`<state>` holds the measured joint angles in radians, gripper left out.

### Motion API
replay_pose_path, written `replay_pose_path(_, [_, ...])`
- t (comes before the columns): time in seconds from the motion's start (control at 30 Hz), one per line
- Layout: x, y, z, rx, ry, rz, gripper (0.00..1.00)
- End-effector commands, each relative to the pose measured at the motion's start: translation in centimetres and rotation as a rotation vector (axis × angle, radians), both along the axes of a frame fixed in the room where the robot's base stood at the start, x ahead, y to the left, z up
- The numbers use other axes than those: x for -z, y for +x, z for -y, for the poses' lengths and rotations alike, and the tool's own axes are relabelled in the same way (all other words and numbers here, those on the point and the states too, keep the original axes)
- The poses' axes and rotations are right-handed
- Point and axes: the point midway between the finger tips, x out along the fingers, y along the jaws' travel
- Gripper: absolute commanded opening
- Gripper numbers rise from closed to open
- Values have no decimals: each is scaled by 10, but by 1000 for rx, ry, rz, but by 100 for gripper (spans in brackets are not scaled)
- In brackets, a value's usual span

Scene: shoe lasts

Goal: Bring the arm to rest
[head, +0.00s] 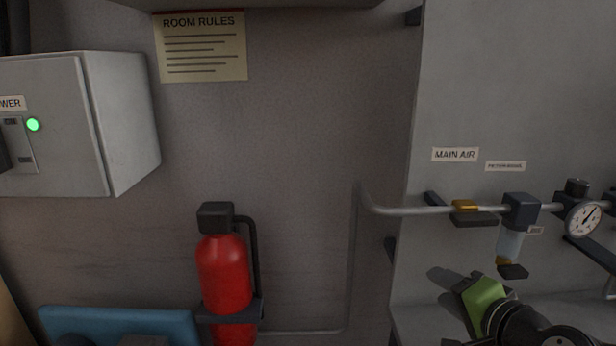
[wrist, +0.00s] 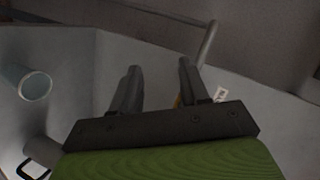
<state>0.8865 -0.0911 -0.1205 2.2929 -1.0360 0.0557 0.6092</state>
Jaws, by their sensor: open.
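My gripper (head: 450,295) is at the lower right of the head view, behind its green wrist part, below the air line and in front of the grey panel. In the wrist view my gripper (wrist: 159,68) shows two dark fingers, apart, with nothing held between them. A small yellow piece shows beside the right finger, partly hidden by it; I cannot tell what it belongs to.
An air pipe carries a yellow valve handle (head: 464,205), a filter bowl (head: 510,243) and a gauge (head: 584,218). A red extinguisher (head: 223,270) hangs left of centre, with a power box (head: 110,125) farther left. A pale tube (wrist: 35,85) is at left in the wrist view.

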Motion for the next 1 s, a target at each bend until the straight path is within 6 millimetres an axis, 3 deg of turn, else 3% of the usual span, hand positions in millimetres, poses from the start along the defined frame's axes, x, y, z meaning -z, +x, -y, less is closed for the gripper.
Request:
replay_pose_path(0.03, [3, -7, -36, -97, -122, -71, 45])
replay_pose_path(0.1, [17, -27, -71, -211, -295, -180, 45])
replay_pose_path(0.2, [33, -66, -104, -362, -524, -312, 45])
replay_pose_path(0.3, [43, -113, -119, -491, -723, -419, 45])
replay_pose_path(0.4, [50, -154, -120, -586, -861, -498, 45])
replay_pose_path(0.53, [55, -184, -115, -650, -945, -554, 45])
replay_pose_path(1.0, [57, -190, -112, -661, -958, -569, 45])
